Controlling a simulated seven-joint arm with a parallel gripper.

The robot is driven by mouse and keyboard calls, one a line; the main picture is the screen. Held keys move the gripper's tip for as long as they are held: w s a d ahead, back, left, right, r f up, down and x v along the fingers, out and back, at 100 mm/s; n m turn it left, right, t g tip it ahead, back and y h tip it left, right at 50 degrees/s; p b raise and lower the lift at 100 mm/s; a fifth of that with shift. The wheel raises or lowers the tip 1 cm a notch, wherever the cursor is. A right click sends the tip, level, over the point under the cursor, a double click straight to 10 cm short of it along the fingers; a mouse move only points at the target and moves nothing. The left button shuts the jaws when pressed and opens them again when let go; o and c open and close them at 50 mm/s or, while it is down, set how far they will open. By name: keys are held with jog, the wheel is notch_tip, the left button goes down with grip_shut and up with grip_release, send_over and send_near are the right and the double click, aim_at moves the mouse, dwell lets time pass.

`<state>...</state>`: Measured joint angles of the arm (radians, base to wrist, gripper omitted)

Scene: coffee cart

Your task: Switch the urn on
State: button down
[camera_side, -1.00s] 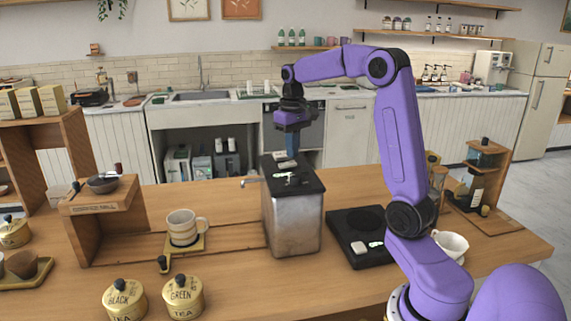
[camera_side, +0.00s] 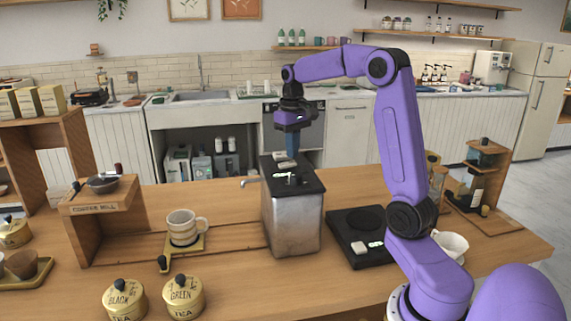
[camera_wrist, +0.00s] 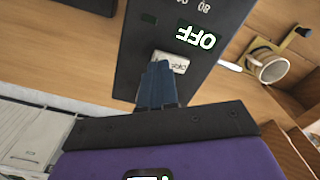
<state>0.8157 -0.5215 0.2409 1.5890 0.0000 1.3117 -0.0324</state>
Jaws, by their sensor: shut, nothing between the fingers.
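The urn (camera_side: 291,224) is a silver metal box with a dark top, standing on the wooden counter, with a spout at its left. My gripper (camera_side: 290,155) points down just above the urn's top. In the wrist view its blue fingers (camera_wrist: 158,75) are together and empty, with their tips at the switch and covering part of it. I cannot tell whether they touch it.
A beige mug (camera_side: 182,228) stands on a small tray left of the urn. A black scale (camera_side: 358,228) lies to its right. Black tea (camera_side: 124,300) and green tea (camera_side: 183,297) canisters stand at the front left.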

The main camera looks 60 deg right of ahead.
aim_at(292, 162)
jog(key=shift+f, duration=1)
dwell(0.8)
jog(key=shift+r, duration=3.55)
jog(key=a+f+n, duration=0.1)
jog(key=a, duration=0.3)
jog(key=s+a+n, duration=0.1)
jog(key=a, duration=0.3)
jog(key=s+a+f+n, duration=0.1)
jog(key=a, duration=0.3)
jog(key=shift+s+f+n, duration=0.15)
jog(key=shift+f+n, duration=0.2)
jog(key=shift+n, duration=0.05)
jog(key=s+a+f+n, duration=0.3)
jog(key=s+a+n, duration=0.1)
jog(key=s+a, duration=0.35)
jog(key=s+a+f+n, duration=0.4)
jog(key=s+a, duration=0.2)
jog(key=s, duration=0.2)
jog(key=s+f+n, duration=0.3)
jog(key=s, duration=0.6)
jog(key=shift+s+f+n, duration=0.35)
jog(key=shift+f+n, duration=0.05)
